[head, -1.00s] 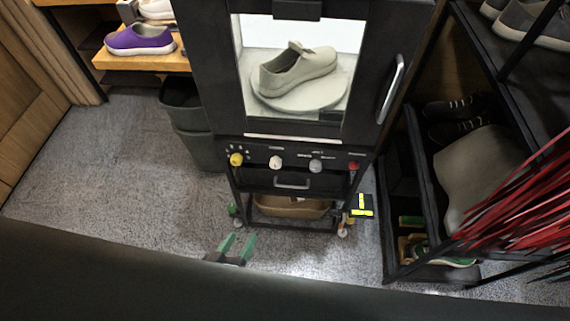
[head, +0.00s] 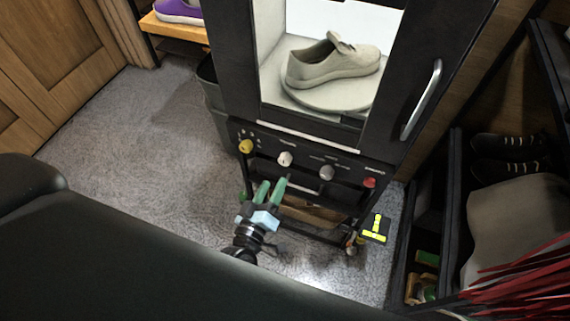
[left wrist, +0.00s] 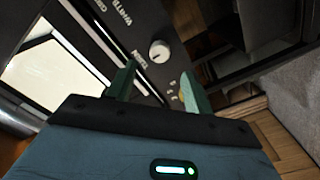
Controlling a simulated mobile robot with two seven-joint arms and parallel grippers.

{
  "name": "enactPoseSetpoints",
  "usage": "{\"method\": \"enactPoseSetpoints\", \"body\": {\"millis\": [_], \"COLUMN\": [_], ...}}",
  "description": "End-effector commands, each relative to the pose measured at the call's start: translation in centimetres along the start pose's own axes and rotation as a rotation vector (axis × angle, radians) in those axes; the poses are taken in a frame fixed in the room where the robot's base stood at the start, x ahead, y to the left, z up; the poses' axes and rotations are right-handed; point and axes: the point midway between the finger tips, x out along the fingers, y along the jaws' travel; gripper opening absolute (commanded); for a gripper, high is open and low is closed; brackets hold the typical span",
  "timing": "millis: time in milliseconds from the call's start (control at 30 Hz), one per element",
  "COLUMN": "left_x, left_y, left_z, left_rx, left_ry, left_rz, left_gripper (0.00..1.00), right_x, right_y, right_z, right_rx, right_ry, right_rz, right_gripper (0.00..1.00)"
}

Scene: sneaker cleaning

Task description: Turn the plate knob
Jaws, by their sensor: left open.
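The cleaning cabinet's dark control panel (head: 305,166) carries a yellow knob (head: 246,147), a white knob (head: 285,159), a grey knob (head: 326,173) and a red knob (head: 370,183). The white knob also shows in the left wrist view (left wrist: 159,51), beside a partly hidden label that seems to read "TURN". My left gripper (head: 272,187) is open and empty, just below and in front of the white knob, apart from it. In the left wrist view its green fingers (left wrist: 158,73) point at the panel, with the white knob beyond the gap. A round plate (head: 300,97) stands behind the window.
A beige shoe (head: 332,62) sits on the plate. A silver door handle (head: 422,99) is on the cabinet's right. A dark bin (head: 210,95) stands at its left, and a shoe rack (head: 452,200) at its right. The carpet at the left is clear.

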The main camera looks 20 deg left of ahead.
Motion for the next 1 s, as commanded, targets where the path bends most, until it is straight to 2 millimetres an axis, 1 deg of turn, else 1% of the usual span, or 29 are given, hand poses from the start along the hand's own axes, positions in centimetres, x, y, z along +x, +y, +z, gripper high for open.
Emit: {"method": "enactPoseSetpoints", "body": {"millis": [167,400,500,600,733,967,1000], "left_x": [1.4,5.0,6.3,7.1,7.7,7.8,7.8], "left_y": [0.1,0.1,0.1,0.0,0.0,0.0,0.0], "left_z": [-0.1,-0.1,0.0,0.0,0.0,0.0,0.0], "left_rx": [0.001,0.000,0.000,0.000,0.001,0.001,0.001], "left_ry": [0.002,0.002,0.001,0.000,-0.001,-0.001,-0.001], "left_rz": [0.002,0.002,0.001,0.001,0.000,0.000,0.000], "left_gripper": [0.52,0.52,0.52,0.52,0.52,0.52,0.50], "right_x": [0.0,-0.2,-0.2,-0.3,-0.2,-0.1,-0.1], "right_y": [-0.1,-0.1,-0.2,-0.2,-0.2,-0.1,-0.1], "right_z": [0.0,0.5,0.7,0.9,0.9,0.7,0.7], "right_rx": [0.000,0.002,0.003,0.003,0.003,0.002,0.002], "right_ry": [-0.001,-0.009,-0.014,-0.017,-0.017,-0.013,-0.012], "right_rz": [-0.001,-0.002,-0.002,-0.003,-0.002,-0.002,-0.002], "right_gripper": [0.36,0.36,0.36,0.36,0.36,0.36,0.36]}}
